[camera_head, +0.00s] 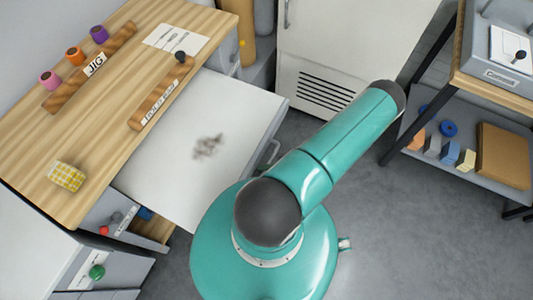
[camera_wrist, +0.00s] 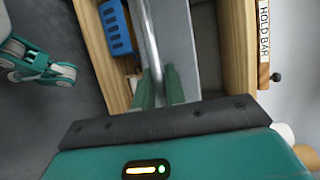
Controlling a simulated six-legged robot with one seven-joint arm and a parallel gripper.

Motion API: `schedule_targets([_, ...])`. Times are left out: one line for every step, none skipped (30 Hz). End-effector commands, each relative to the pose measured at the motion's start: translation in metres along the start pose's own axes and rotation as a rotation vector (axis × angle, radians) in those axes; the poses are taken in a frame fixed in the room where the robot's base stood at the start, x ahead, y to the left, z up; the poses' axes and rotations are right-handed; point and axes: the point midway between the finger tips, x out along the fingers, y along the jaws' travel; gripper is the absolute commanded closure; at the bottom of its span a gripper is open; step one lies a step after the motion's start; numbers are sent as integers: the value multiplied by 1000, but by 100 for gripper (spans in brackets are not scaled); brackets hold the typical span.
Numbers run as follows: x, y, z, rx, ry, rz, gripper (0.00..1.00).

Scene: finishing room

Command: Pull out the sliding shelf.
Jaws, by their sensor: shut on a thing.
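The sliding shelf (camera_head: 190,130) is a pale grey board with a dark smudge. In the head view it sticks out from under the wooden bench top. Its metal handle (camera_head: 272,152) shows partly at the front edge, the rest hidden by my arm. In the wrist view the handle is a long bar (camera_wrist: 151,40) along the edge of the grey shelf (camera_wrist: 180,45). My gripper (camera_wrist: 157,88) is shut on this bar, with one green finger on each side. The head view does not show the gripper; my teal arm hides that area.
A white cabinet (camera_head: 335,45) stands behind, a rack (camera_head: 470,165) at right. Grey floor (camera_head: 400,240) is clear between.

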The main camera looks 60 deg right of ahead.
Motion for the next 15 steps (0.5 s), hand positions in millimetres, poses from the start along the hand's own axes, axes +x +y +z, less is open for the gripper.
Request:
schedule_targets([0,0,0,0,0,-1,100])
schedule_targets([1,0,0,0,0,-1,100])
schedule_targets([1,0,0,0,0,-1,100])
schedule_targets([1,0,0,0,0,-1,100])
schedule_targets([1,0,0,0,0,-1,100])
schedule_targets([2,0,-1,0,0,-1,100])
schedule_targets([2,0,-1,0,0,-1,100])
schedule_targets([2,0,-1,0,0,-1,100])
schedule_targets([2,0,-1,0,0,-1,100])
schedule_targets([2,0,-1,0,0,-1,100])
schedule_targets([2,0,-1,0,0,-1,100])
schedule_targets([2,0,-1,0,0,-1,100])
schedule_targets([2,0,-1,0,0,-1,84])
schedule_targets([1,0,0,0,0,-1,78])
schedule_targets([1,0,0,0,0,-1,70])
